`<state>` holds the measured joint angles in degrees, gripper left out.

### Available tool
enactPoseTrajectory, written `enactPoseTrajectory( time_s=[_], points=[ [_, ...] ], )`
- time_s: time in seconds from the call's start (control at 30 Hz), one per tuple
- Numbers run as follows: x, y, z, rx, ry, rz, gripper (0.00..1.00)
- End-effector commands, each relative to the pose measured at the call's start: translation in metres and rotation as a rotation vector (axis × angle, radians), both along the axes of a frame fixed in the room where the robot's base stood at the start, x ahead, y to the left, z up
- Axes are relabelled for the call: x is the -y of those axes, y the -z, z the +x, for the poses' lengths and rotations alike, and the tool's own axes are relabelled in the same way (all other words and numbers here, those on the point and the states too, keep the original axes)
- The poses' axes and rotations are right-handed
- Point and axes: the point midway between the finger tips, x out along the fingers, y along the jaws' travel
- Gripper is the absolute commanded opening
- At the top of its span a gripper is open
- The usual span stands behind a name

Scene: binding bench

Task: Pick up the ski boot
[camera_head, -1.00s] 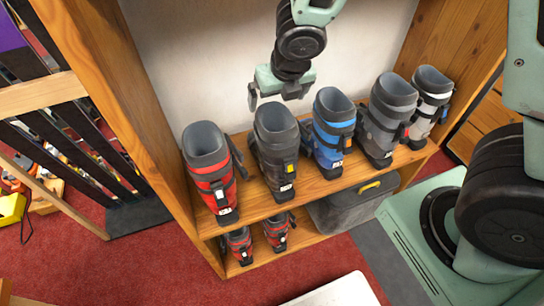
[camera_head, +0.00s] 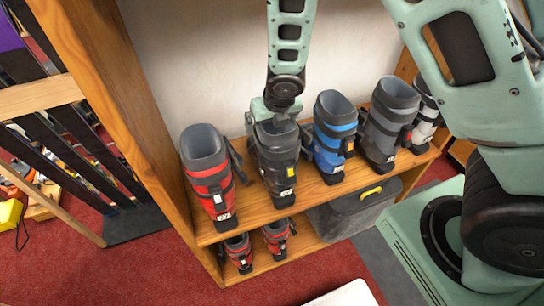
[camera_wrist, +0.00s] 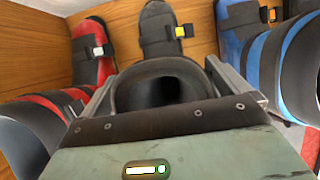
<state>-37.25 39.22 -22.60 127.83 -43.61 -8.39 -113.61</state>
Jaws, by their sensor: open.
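Several ski boots stand in a row on the upper shelf. My gripper (camera_head: 277,116) is over the dark grey boot (camera_head: 277,160) with the yellow buckle, second from the left. In the wrist view, the fingers of my gripper (camera_wrist: 172,88) are open, one on each side of the cuff of this grey boot (camera_wrist: 160,68). The far part of the cuff opening is hidden by my gripper in the head view. A red boot (camera_head: 212,180) stands to its left and a blue boot (camera_head: 333,140) to its right, both close by.
A grey boot (camera_head: 386,128) and a white boot (camera_head: 425,125) stand farther right. Small red boots (camera_head: 277,238) and a grey bin (camera_head: 352,212) are on the lower shelf. The wooden side panel (camera_head: 115,110) bounds the left.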

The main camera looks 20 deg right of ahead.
Motion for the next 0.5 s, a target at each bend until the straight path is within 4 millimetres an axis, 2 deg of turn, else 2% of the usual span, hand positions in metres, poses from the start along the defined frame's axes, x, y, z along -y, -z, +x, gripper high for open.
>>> enactPoseTrajectory(
  time_s=[0.17, 0.27, 0.43, 0.47, 0.5],
  points=[
    [-0.0001, 0.0, 0.0001, 0.0, 0.0, 0.0, 1.0],
    [-0.0002, -0.0001, 0.0, 0.0, 0.0, 0.001, 0.75],
    [-0.0002, -0.0001, -0.0002, 0.0, 0.0, 0.001, 0.28],
    [-0.0005, -0.0016, 0.0009, 0.003, 0.0, 0.002, 0.23],
    [-0.0005, -0.0016, 0.0009, 0.003, 0.0, 0.002, 0.23]
  ],
)
